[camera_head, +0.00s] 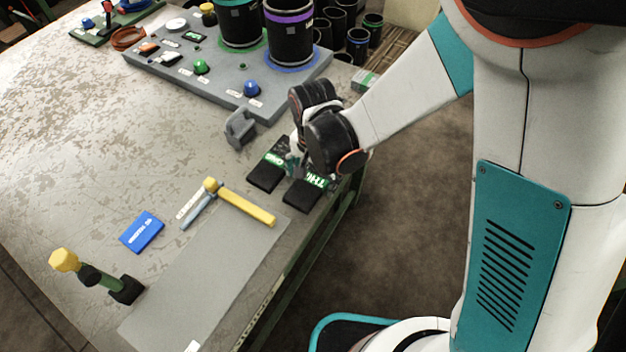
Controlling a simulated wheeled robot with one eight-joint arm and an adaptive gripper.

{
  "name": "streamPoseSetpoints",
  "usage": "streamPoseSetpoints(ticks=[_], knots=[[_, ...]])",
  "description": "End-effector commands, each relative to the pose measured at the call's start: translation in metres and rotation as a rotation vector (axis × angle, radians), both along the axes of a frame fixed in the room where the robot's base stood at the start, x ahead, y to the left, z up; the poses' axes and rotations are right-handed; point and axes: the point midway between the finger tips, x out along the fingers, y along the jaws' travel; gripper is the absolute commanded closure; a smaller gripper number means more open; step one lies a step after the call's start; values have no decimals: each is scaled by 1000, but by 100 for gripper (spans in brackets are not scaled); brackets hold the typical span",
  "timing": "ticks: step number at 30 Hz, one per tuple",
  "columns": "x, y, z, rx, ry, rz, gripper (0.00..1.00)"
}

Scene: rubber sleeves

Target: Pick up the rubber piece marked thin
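My gripper (298,168) is low over the far ends of the two pads, pointing down. My wrist covers part of the gripper and the far part of the marked piece. I cannot tell whether the fingers touch a pad or how far apart they are.
A grey bracket (240,128) stands close left of my wrist. Behind is a grey board (185,72) with knobs and black cylinders. A yellow-handled tool (245,206), a blue card (142,232) and a grey mat (205,285) lie nearer. The table's right edge is close.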

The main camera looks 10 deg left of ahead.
Motion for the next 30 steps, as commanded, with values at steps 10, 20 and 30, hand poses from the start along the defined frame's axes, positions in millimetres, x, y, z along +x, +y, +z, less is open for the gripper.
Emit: streamPoseSetpoints(ticks=[10,20,30], knots=[[0,0,0,0,0,0,70],[0,0,5,0,0,0,70],[0,0,48,0,0,0,70]])
